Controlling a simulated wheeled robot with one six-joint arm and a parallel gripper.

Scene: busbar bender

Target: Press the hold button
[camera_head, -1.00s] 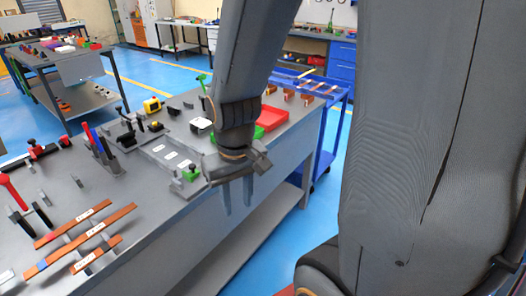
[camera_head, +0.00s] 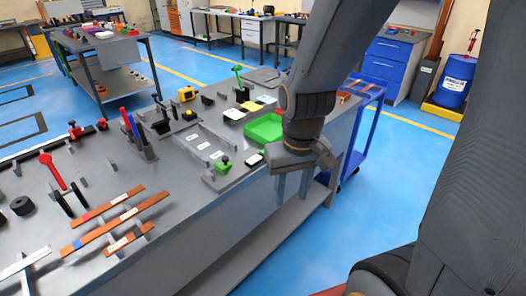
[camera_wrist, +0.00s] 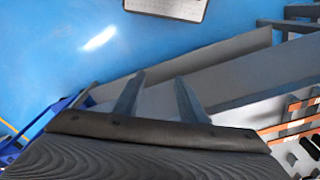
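No part that I can pick out for certain as the hold button shows in either view. The grey workbench (camera_head: 190,215) carries a flat grey fixture (camera_head: 190,142) with white labels and a green knob (camera_head: 224,161) at its near end. My gripper (camera_head: 291,198) hangs just off the bench's right front edge, right of the green knob, pointing down. In the wrist view its two fingers (camera_wrist: 158,92) are apart with nothing between them. It touches nothing that I can see.
Labelled copper bars (camera_head: 118,219) lie on the bench's near part. A red-handled lever (camera_head: 54,171) stands at left. A green tray (camera_head: 265,128) sits behind my wrist. A blue cart (camera_head: 366,125) stands beyond the bench.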

